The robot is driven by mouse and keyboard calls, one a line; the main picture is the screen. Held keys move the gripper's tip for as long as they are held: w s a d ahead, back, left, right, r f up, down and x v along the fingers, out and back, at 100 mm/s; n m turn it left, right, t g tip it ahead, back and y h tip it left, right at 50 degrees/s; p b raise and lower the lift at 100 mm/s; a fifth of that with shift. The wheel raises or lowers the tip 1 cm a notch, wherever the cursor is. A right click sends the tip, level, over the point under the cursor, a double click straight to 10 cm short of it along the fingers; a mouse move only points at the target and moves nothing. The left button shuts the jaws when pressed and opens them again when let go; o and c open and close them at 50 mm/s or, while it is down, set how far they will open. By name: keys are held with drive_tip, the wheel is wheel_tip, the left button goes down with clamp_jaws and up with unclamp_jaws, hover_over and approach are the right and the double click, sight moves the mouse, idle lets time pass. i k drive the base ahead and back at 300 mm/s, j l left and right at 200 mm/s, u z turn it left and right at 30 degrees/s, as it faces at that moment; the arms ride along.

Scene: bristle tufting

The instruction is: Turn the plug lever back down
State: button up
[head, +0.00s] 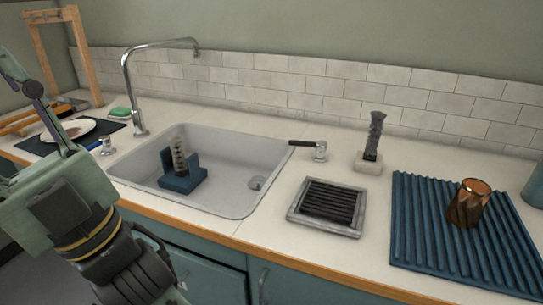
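The plug lever (302,143) has a dark handle on a round chrome base (320,152), on the counter just right of the sink. Its handle lies about level and points left to the sink's rim. The light grey sink (225,150) has a metal drain fitting (257,183) near its right end; I cannot tell whether the plug is raised. My arm (75,215) fills the lower left, well away from the lever. Its dark end (135,272) is near the front of the counter, and its finger state is unclear. Nothing touches the lever.
A blue holder (183,182) with a ridged grey piece stands in the sink under the chrome tap (130,90). Right of the lever are a dark upright handle on a pale block (368,163), a slatted tray (296,215) and an amber cup (468,204) on a blue ribbed mat (420,235).

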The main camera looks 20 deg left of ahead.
sight(321, 146)
drive_tip(key=i+l+u, duration=0.2)
drive_tip(key=u, duration=0.15)
drive_tip(key=i+l+u, duration=0.1)
drive_tip(key=l+u, duration=0.25)
drive_tip(key=i+l, duration=0.1)
drive_tip(key=i, duration=0.4)
